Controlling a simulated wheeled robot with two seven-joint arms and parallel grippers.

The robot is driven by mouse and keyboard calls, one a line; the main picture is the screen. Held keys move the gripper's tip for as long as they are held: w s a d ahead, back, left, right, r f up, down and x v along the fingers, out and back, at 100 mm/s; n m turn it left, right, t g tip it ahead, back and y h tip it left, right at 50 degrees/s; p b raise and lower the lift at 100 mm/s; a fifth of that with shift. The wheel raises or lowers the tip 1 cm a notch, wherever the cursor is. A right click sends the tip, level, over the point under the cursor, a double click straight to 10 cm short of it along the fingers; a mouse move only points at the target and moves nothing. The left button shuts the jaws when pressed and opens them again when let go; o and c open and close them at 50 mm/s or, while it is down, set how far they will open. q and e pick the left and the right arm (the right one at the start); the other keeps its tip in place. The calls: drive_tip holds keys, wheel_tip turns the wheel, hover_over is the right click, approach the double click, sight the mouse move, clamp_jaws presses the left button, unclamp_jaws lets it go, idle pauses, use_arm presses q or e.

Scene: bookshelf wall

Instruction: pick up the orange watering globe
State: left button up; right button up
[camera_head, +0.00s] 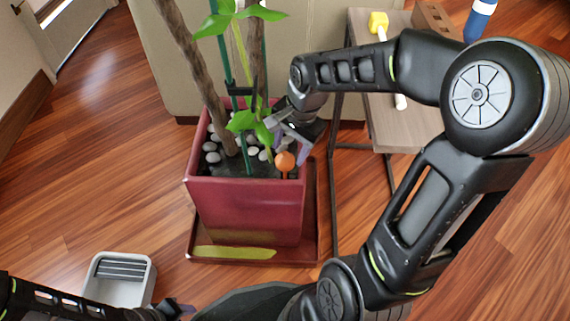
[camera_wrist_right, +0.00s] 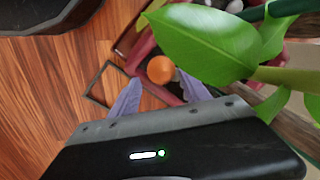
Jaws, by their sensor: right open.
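The orange watering globe (camera_head: 285,161) stands at the front right of the soil in a red square pot (camera_head: 245,210). Only its round top and a short stem show above the soil. My right gripper (camera_head: 289,139) is open and empty just above and behind the globe, over the pot's right rim. In the right wrist view the globe (camera_wrist_right: 160,69) shows beyond and between the two purple fingers (camera_wrist_right: 160,88), apart from them. A large green leaf (camera_wrist_right: 205,45) hangs close to its right. My left gripper (camera_head: 180,309) shows only partly at the bottom edge; its jaws are unclear.
Plant stems, a green stake (camera_head: 236,105) and leaves rise from the pot beside my right gripper. White pebbles (camera_head: 212,157) lie on the soil. A side table (camera_head: 400,130) stands to the right, partly behind my right arm. A grey bin (camera_head: 122,282) sits lower left.

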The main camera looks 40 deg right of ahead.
sight(287, 156)
drive_tip(key=f+b, duration=0.1)
drive_tip(key=f, duration=0.1)
drive_tip(key=w+f+b, duration=0.1)
drive_tip(key=f, duration=0.1)
drive_tip(key=shift+a+f, duration=0.1)
drive_tip(key=shift+a, duration=0.05)
drive_tip(key=shift+f, duration=0.25)
drive_tip(key=shift+c, duration=0.4)
drive_tip(key=c, duration=1.1)
